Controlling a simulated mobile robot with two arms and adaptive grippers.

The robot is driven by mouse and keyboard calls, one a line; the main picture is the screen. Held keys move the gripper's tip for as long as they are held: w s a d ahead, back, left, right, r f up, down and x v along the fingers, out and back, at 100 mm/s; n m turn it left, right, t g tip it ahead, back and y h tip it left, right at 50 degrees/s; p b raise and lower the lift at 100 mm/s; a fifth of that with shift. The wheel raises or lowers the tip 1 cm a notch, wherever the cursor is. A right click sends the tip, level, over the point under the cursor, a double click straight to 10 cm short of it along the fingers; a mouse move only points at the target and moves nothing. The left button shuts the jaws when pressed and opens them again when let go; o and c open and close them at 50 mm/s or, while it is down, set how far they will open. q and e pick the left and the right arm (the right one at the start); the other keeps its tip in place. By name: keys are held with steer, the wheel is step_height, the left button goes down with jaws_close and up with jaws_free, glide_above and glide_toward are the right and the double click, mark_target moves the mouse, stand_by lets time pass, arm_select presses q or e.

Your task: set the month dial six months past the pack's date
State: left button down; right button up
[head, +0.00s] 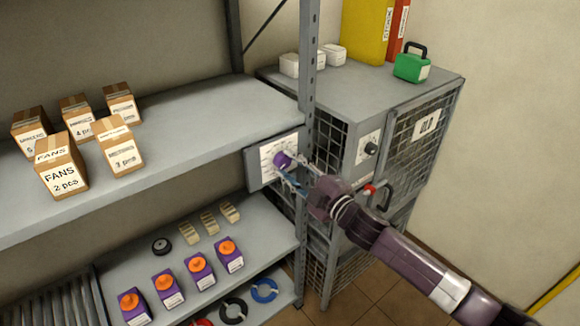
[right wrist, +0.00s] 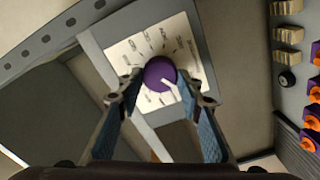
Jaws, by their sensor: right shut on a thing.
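The month dial is a purple knob (head: 282,159) with a white pointer, on a white panel (head: 268,152) with printed marks around it, fixed to the shelf post. In the right wrist view the purple knob (right wrist: 158,71) sits between my fingers, its pointer slanting down and to the right. The print around it is too blurred to read. My right gripper (head: 291,165) is shut on the knob, and it also shows in the right wrist view (right wrist: 162,88). Several purple packs (head: 167,289) with orange tops stand on the lower shelf; their labels are too small to read. My left gripper is not in view.
A mesh cabinet (head: 350,92) stands right of the shelf, with a black knob (head: 371,149) and a green case (head: 411,65) on top. Cartons (head: 62,172) stand on the upper shelf (head: 190,115). Small beige blocks (head: 209,223) and cable coils (head: 233,311) lie lower down.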

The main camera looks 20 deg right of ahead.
steer(key=o, duration=0.9)
steer(key=shift+f, duration=0.25)
steer(key=shift+o, duration=1.3)
steer(key=shift+r, duration=0.1)
steer(key=shift+s, duration=0.1)
steer(key=v, duration=1.2)
